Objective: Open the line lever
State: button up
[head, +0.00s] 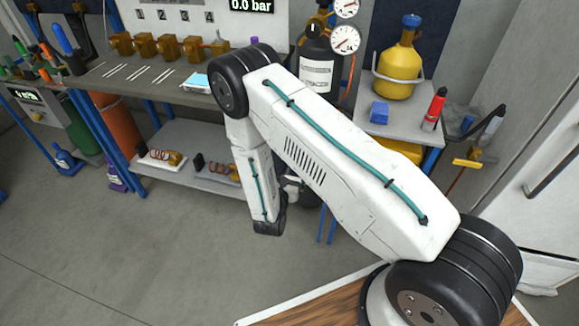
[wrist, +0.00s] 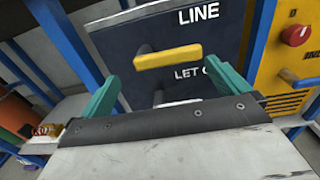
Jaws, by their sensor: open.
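The line lever (wrist: 168,57) is a yellow bar in the wrist view. It lies nearly level across a dark blue panel (wrist: 120,45) marked "LINE" above and "LET" with cut-off letters below. My gripper (wrist: 167,76) has two teal fingers, wide apart and empty. The left finger is left of the bar and the right finger is right of it, with the bar showing ahead between them. I cannot tell how far the tips are from it. In the head view my arm hides the gripper, and I cannot make out this lever.
In the wrist view a red knob (wrist: 296,35) sits on a yellow panel (wrist: 275,70) at right, beyond a blue post. In the head view a workbench (head: 140,72) with brass fittings stands at back left. A yellow cylinder (head: 399,63) stands at right.

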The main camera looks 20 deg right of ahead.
jog(key=shift+a+v, duration=0.2)
jog(key=shift+v, duration=2.6)
jog(key=shift+w, duration=0.2)
jog(key=v, duration=0.7)
jog(key=shift+s+a, duration=0.2)
jog(key=shift+s, duration=0.1)
jog(key=shift+f, duration=0.15)
